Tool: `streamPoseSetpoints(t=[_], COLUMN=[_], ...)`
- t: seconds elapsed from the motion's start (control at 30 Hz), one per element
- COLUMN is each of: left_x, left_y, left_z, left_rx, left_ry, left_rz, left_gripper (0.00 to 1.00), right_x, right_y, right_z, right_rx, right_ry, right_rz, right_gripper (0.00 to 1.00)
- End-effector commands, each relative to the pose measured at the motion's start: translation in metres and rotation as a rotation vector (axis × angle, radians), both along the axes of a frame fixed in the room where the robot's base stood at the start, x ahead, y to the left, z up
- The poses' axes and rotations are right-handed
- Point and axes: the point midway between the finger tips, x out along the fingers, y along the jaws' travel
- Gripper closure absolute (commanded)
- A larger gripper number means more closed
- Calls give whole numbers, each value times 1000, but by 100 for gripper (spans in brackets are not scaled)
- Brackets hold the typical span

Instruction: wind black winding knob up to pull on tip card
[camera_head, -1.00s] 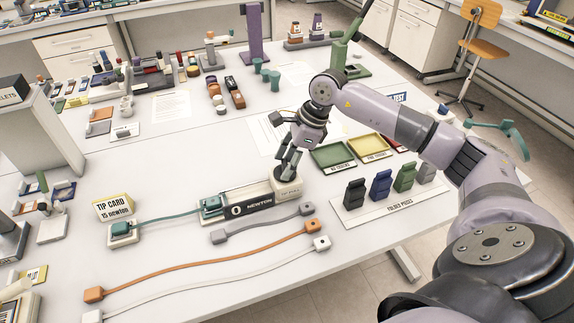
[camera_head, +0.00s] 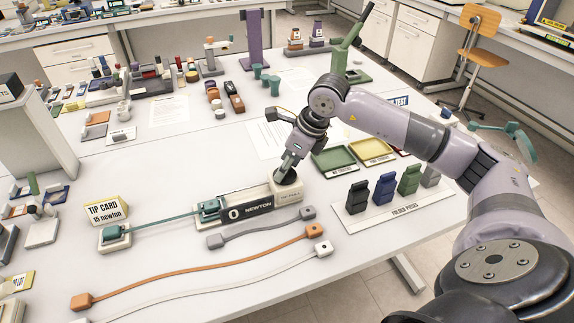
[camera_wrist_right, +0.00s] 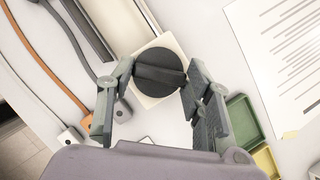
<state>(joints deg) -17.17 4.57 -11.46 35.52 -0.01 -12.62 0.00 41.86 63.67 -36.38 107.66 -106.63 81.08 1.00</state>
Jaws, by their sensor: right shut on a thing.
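The black winding knob (camera_head: 287,177) is at the right end of the pale force gauge (camera_head: 262,192), whose display reads 0 newton. My right gripper (camera_head: 290,167) comes down over it from above. In the right wrist view the round knob (camera_wrist_right: 160,72) with its raised bar lies between the fingers of my gripper (camera_wrist_right: 158,78), which are shut on it. The yellow tip card (camera_head: 104,210) reads 15 newton and stands at the left behind a teal block (camera_head: 115,237). A teal strap (camera_head: 160,222) runs nearly straight from this block to the gauge. My left gripper is out of view.
A grey strap (camera_head: 260,228), an orange strap (camera_head: 200,274) and a white strap (camera_head: 220,289) lie in front of the gauge. Green (camera_head: 333,160) and yellow (camera_head: 372,151) trays and a row of folded pieces (camera_head: 384,187) stand to the right.

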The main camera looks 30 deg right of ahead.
Motion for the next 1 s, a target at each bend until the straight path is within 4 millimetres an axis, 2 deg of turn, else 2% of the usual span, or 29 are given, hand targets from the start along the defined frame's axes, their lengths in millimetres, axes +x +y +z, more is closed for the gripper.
streamPoseSetpoints(t=[0.27,0.3,0.6,0.87,1.0], left_x=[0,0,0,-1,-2], left_y=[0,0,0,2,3], left_z=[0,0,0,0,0], left_rx=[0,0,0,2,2], left_ry=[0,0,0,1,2], left_rz=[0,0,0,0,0], left_gripper=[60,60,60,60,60], right_x=[1,1,0,0,-2], right_y=[-1,-1,0,0,-3], right_z=[2,2,1,1,8], right_rx=[0,0,0,0,-1], right_ry=[-4,-4,-1,0,-2], right_rz=[-3,-3,-1,0,-2], right_gripper=[81,53,33,33,33])
